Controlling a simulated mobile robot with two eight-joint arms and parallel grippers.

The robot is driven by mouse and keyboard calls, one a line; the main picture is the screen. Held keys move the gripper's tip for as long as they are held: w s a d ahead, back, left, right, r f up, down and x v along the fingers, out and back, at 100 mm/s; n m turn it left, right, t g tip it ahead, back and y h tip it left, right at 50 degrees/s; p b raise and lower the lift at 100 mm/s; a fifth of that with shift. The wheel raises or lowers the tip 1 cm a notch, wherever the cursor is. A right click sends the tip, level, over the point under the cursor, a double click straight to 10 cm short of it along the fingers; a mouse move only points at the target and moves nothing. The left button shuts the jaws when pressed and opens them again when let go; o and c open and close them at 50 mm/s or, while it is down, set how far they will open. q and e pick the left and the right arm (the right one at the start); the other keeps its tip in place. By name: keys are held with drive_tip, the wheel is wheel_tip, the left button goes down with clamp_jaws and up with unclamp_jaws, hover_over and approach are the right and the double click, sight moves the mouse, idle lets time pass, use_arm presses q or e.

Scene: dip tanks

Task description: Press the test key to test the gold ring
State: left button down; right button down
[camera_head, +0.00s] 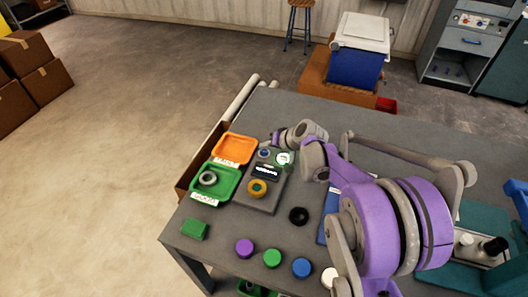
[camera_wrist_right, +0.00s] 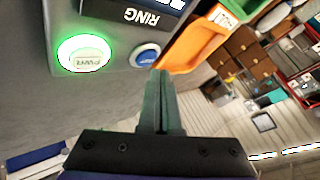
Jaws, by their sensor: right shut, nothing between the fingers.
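A grey tester (camera_head: 262,204) stands on the table with the gold ring (camera_head: 257,188) lying on its near part. Behind the ring is a dark display (camera_head: 265,171); in the wrist view the display (camera_wrist_right: 135,10) shows the word RING. A blue key (camera_head: 264,153) and a green-lit button (camera_head: 284,158) sit at its far end. The wrist view shows the blue key (camera_wrist_right: 145,54) and the lit button marked PWR (camera_wrist_right: 83,53). My right gripper (camera_wrist_right: 160,74) is shut and empty, its tips close to the blue key; contact is unclear. My left gripper is out of view.
An orange tray (camera_head: 233,137) and a green tray (camera_head: 225,193) holding a grey ring (camera_head: 208,178) stand left of the tester. A black ring (camera_head: 298,216), a green block (camera_head: 195,229) and several coloured round pieces (camera_head: 272,258) lie nearer the front edge.

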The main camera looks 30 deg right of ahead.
sight(266, 154)
drive_tip(key=shift+f, duration=0.1)
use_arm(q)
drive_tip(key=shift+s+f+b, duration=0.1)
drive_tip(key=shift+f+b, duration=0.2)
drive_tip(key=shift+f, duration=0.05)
use_arm(e)
drive_tip(key=shift+f, duration=0.35)
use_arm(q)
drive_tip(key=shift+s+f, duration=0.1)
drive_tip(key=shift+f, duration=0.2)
use_arm(e)
drive_tip(key=shift+f, duration=0.4)
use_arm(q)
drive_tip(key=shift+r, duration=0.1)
use_arm(e)
drive_tip(key=shift+r, duration=0.1)
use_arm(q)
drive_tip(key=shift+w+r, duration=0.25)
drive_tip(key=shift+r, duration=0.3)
use_arm(e)
drive_tip(key=shift+r, duration=0.75)
use_arm(q)
drive_tip(key=shift+p, duration=0.3)
